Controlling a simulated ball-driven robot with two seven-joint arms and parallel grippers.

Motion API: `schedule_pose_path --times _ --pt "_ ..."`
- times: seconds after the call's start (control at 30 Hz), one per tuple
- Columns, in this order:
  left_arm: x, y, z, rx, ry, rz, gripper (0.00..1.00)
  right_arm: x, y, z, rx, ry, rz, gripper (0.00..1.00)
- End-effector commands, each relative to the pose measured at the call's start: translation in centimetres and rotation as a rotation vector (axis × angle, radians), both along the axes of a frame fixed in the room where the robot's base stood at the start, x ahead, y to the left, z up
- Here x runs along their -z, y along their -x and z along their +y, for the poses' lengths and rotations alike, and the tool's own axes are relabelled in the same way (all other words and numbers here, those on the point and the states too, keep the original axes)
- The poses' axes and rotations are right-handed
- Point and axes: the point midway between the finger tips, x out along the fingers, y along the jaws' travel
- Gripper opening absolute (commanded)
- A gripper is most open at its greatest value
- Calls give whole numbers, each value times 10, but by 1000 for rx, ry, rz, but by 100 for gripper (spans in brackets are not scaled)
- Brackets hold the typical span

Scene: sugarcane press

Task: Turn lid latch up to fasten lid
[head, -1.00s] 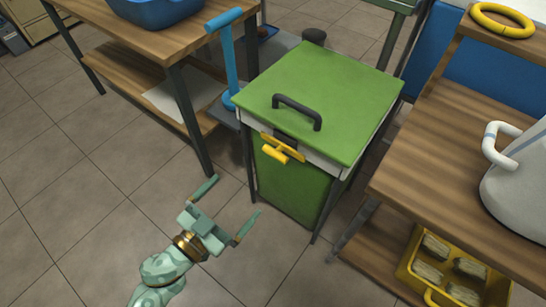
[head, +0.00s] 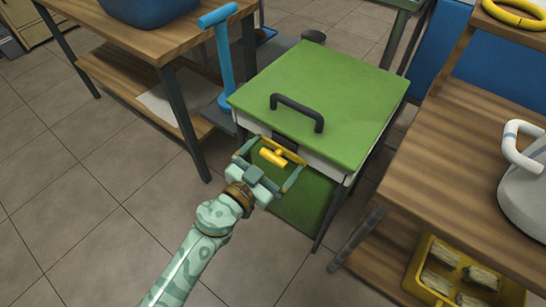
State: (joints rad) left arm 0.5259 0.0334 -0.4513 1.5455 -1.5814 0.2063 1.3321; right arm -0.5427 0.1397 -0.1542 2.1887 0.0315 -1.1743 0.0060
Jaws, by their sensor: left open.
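The green lid (head: 322,98) lies closed on the green press box (head: 303,200), with a dark handle (head: 298,108) on top. The yellow lid latch (head: 274,157) is on the front face just under the lid's front edge. It has a crossbar and a yellow knob sticking out toward me. My left gripper (head: 270,163) is open at the latch, one finger to the left of the yellow knob and the other to the right. I cannot tell whether either finger touches it. My right gripper is not in view.
A wooden table with a blue tub (head: 147,8) stands at the left, with a blue T-handled lever (head: 224,65) beside it. A wooden shelf (head: 465,150) at the right bears a white jug (head: 530,170). A yellow crate (head: 425,285) sits below. Floor in front is clear.

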Motion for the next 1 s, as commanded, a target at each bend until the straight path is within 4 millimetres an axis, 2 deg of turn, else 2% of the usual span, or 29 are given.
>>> schedule_pose_path --times 0.13,0.17,0.3,0.33,0.67,1.0 --pt "0 0 0 0 0 0 100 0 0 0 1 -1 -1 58" --pt "0 0 0 0 -1 -1 97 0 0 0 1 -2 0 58" --pt "0 0 0 0 -1 -1 58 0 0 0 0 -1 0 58" --pt "0 0 0 0 -1 -1 56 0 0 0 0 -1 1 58" --pt "-1 0 0 -1 -29 -23 56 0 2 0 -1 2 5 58" --pt "-2 0 0 0 -203 -151 56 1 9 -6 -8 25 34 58"
